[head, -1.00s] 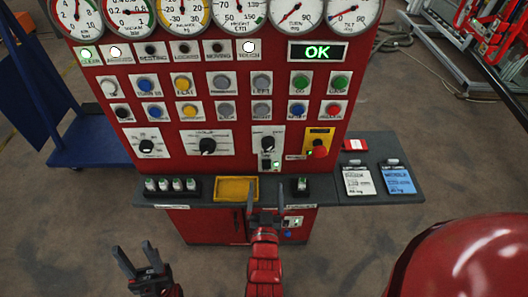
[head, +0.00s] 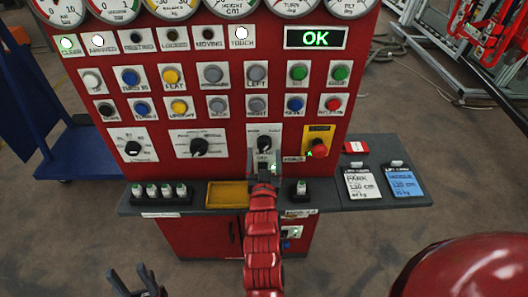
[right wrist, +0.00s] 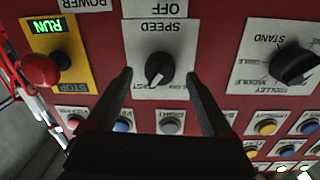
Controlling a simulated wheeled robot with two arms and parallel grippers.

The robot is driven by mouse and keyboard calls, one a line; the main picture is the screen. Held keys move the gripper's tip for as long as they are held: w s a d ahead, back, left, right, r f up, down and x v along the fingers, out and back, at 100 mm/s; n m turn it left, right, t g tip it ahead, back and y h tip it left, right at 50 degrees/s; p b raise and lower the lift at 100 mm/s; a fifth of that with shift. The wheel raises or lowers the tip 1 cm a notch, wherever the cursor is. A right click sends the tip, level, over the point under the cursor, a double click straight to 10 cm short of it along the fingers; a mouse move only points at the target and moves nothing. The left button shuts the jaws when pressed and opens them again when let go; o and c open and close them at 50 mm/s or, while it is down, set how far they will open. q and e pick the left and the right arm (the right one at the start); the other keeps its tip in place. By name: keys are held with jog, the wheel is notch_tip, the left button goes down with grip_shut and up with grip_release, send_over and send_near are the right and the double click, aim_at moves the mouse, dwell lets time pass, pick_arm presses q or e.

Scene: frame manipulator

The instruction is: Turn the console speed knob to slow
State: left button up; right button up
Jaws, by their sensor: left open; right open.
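The speed knob (right wrist: 160,68) is a black knob on a white plate marked SPEED, upside down in the right wrist view. Its pale pointer line aims down and left there, toward a small label that seems to read FAST. In the head view the knob (head: 264,143) sits right of centre on the red console (head: 222,165). My right gripper (right wrist: 158,75) is open, its fingers on either side of the knob in the picture; contact cannot be told. In the head view the right gripper (head: 263,167) partly hides the power switch below. My left gripper (head: 135,278) is open and empty at bottom left.
A red stop button (head: 319,148) on a yellow plate sits right of the knob, and a larger mode knob (head: 199,146) to its left. Below is a dark shelf (head: 340,198) with a yellow tray (head: 227,194), small bottles (head: 166,190) and cards (head: 403,183).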

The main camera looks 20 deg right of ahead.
aim_at(264, 145)
jog(key=shift+x, duration=1.4)
grip_shut()
